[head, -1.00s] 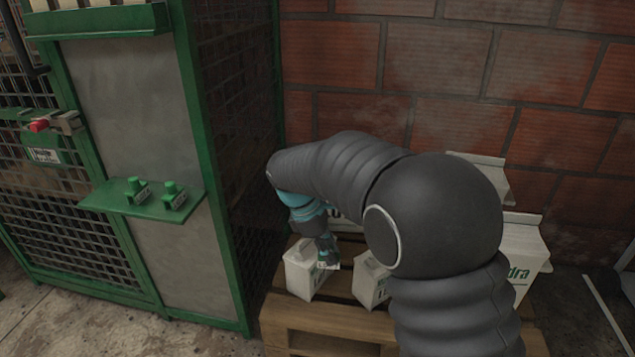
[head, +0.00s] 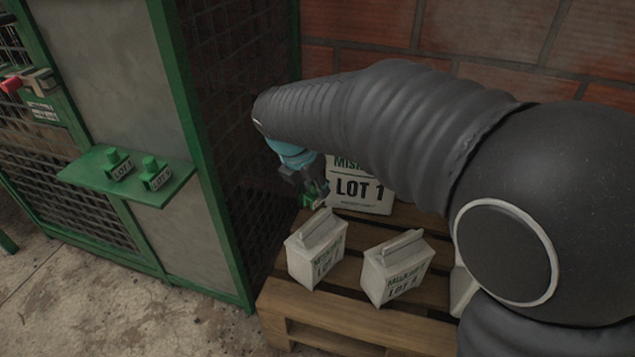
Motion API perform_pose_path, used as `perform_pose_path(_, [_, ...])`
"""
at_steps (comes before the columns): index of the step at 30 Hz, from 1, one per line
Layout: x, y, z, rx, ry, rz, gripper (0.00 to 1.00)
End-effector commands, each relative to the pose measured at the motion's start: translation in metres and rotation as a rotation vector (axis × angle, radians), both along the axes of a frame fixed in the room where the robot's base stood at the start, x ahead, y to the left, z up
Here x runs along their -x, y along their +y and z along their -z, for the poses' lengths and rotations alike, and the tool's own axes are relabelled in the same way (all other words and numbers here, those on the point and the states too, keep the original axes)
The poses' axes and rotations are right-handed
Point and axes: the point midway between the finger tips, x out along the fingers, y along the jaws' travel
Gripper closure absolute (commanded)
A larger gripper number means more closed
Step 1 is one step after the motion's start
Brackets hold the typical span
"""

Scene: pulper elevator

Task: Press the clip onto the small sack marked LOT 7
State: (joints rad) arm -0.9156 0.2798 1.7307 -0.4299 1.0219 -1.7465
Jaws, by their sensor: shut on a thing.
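My gripper (head: 313,190) points down and is shut on a small green clip (head: 308,201). It is just above and behind the folded top of the left small white sack (head: 305,262); I see a gap between clip and fold. That sack stands upright on the pallet, and its lot number is too small to read surely. A second small white sack (head: 378,284) stands to its right; its lot number is also unclear, perhaps 4. Neither small sack shows a clip on its fold.
A large sack marked LOT 1 (head: 360,190) stands behind on the wooden pallet (head: 335,315). A green shelf (head: 95,182) on the cage at the left holds two green clips (head: 117,163) with lot tags. My arm hides the right part of the pallet.

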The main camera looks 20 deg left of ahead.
Motion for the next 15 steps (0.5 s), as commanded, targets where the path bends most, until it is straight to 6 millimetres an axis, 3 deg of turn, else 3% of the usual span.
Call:
perform_pose_path(9, [-0.001,-0.001,0.03,-0.001,0.0,0.004,0.97])
perform_pose_path(15, [-0.001,-0.001,0.04,0.002,0.0,0.004,0.97])
